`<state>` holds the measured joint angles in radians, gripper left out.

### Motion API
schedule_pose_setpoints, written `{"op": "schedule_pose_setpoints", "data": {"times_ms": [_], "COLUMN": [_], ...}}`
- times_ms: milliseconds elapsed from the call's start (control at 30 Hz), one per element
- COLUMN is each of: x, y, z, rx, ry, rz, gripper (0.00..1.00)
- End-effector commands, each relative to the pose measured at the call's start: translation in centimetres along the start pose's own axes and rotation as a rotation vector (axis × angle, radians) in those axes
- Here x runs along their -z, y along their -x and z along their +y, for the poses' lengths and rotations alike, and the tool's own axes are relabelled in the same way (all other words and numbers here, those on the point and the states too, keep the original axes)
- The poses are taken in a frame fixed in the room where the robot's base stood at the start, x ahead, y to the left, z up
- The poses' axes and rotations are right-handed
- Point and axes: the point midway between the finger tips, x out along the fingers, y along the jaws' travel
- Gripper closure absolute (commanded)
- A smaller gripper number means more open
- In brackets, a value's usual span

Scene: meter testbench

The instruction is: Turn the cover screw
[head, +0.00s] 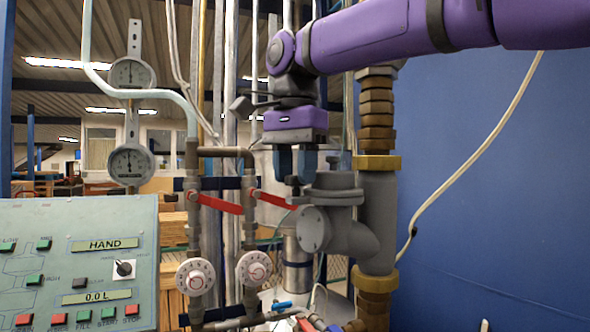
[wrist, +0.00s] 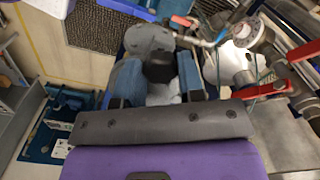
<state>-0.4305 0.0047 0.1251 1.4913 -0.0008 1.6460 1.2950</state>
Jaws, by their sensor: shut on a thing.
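My gripper (head: 296,165) points straight down beside the top of a grey pipe housing (head: 335,190). Its two blue fingers are in the wrist view (wrist: 158,80), on either side of a dark, blocky screw head, the cover screw (wrist: 160,66). The gripper is shut on this screw. A round grey cover (wrist: 148,37) shows just beyond the fingers. In the head view the screw is mostly hidden behind and between the fingers. I cannot tell how far it has been turned.
Two red lever handles (head: 218,204) and two white dials (head: 196,277) are on pipes left of the gripper. A brass-jointed vertical pipe (head: 377,215) stands close on the right. A control panel (head: 80,255) is at lower left. A blue wall (head: 490,190) fills the right.

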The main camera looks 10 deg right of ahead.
Motion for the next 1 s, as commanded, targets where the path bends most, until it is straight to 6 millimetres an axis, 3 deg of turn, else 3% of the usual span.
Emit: {"op": "schedule_pose_setpoints", "data": {"times_ms": [567, 600, 700, 1000], "x": [0.00, 0.00, 0.00, 0.00], "y": [0.05, 0.05, 0.05, 0.14], "z": [0.00, 0.00, 0.01, 0.00], "rx": [0.002, 0.002, 0.002, 0.001], "ry": [0.036, 0.036, 0.036, 0.036], "rz": [0.000, 0.000, 0.000, 0.000], "gripper": [0.88, 0.62, 0.39, 0.39]}}
